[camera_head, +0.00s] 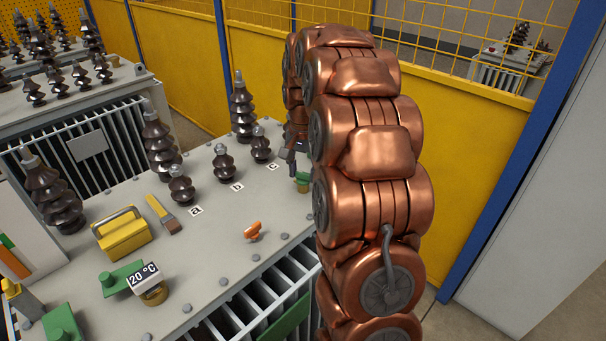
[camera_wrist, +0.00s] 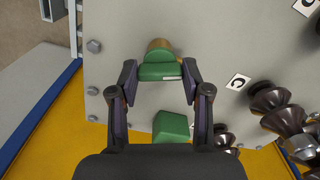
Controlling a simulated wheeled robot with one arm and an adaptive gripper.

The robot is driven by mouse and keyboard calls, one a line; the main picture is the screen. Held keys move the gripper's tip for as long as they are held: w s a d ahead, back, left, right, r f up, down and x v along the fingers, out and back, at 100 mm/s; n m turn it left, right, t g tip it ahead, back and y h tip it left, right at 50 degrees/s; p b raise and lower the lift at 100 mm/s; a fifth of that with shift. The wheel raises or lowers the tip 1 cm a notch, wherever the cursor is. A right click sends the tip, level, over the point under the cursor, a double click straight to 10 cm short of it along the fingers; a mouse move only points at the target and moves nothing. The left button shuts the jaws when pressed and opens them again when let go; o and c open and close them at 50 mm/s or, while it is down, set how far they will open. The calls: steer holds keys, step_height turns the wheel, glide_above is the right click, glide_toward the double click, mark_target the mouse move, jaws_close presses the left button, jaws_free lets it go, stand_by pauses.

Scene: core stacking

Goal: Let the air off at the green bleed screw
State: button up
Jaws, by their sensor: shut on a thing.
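The green bleed screw (camera_head: 303,179) sits on a brass base on the transformer's grey lid (camera_head: 215,240), beside my arm. In the wrist view its green head (camera_wrist: 160,72) shows between my fingertips, with brass behind it. My gripper (camera_wrist: 160,78) is shut on this green head, one finger at each side. In the head view my gripper (camera_head: 291,158) is small and partly hidden by my copper-coloured arm. A second green block (camera_wrist: 172,126) shows below the screw in the wrist view; I cannot tell what it belongs to.
Dark bushings (camera_head: 224,163) stand close by, labelled a, b and c. An orange piece (camera_head: 253,230), a brush (camera_head: 163,213), a yellow box (camera_head: 123,232) and a 20 °C sign (camera_head: 145,277) are on the lid. A yellow barrier (camera_head: 460,170) stands behind my arm.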

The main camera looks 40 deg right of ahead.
mark_target(303, 172)
steer(key=n+b, duration=0.1)
steer(key=n, duration=0.5)
steer(key=shift+n+b, duration=0.3)
stand_by(0.4)
steer(key=o, duration=1.2)
steer(key=shift+c, duration=0.2)
steer(key=shift+r, duration=0.15)
step_height(303, 172, up, 12)
